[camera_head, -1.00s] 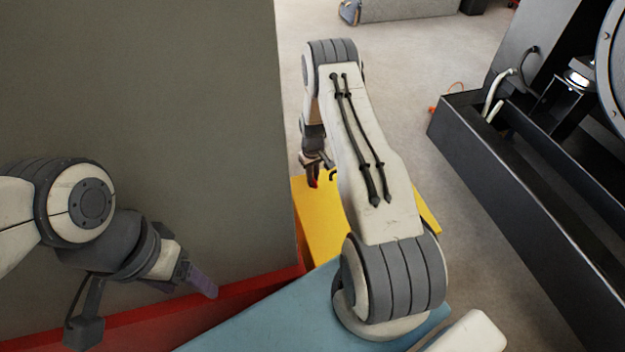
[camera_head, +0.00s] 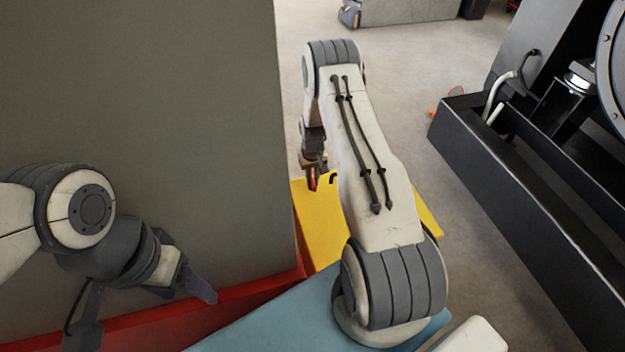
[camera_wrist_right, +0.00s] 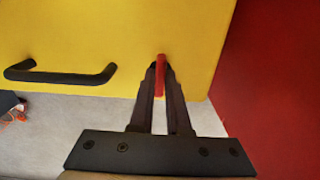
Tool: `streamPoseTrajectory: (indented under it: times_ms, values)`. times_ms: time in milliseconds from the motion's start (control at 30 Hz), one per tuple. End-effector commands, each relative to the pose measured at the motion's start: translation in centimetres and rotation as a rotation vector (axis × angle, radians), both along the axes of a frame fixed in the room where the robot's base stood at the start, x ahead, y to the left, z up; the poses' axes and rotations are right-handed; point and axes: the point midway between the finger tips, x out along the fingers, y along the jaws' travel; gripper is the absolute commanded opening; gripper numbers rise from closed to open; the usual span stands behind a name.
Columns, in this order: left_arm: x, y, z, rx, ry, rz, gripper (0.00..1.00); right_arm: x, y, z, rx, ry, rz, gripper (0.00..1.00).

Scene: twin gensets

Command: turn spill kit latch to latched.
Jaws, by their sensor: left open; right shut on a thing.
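The yellow spill kit box (camera_head: 320,215) stands on the floor beyond my right arm, and its yellow face (camera_wrist_right: 100,35) fills the upper part of the right wrist view. The red latch (camera_wrist_right: 160,75) sits near the lower edge of that face, upright in the picture. My right gripper (camera_wrist_right: 160,68) is shut on the latch, with one dark finger on each side. In the head view my right gripper (camera_head: 314,178) is small and partly hidden. My left gripper (camera_head: 205,290) is open and empty, low at the left before the red surface.
A black handle (camera_wrist_right: 62,75) is on the yellow face, left of the latch. A red surface (camera_wrist_right: 265,85) stands close at its right. A large grey panel (camera_head: 150,90) fills the left, and a black machine frame (camera_head: 500,170) stands right. Bare floor (camera_head: 400,60) lies between them.

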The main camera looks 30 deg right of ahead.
Motion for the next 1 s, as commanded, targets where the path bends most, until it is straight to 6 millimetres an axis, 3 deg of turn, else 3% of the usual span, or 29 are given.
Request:
streamPoseTrajectory:
  times_ms: [33,100,467,1000]
  values:
    - [0.0,0.0,0.0,0.0,0.0,0.0,0.71,0.0,0.0,0.0,0.0,0.001,-0.003,0.26]
    - [0.0,0.0,0.0,0.0,0.0,0.0,0.71,0.0,0.0,0.0,0.0,0.001,-0.002,0.45]
    - [0.0,0.0,0.0,0.0,0.0,0.0,0.71,0.1,0.0,0.4,-0.001,-0.002,0.0,0.45]
    - [0.0,0.0,-0.8,0.0,0.0,0.0,0.71,0.1,0.0,9.4,-0.001,-0.002,-0.001,0.45]
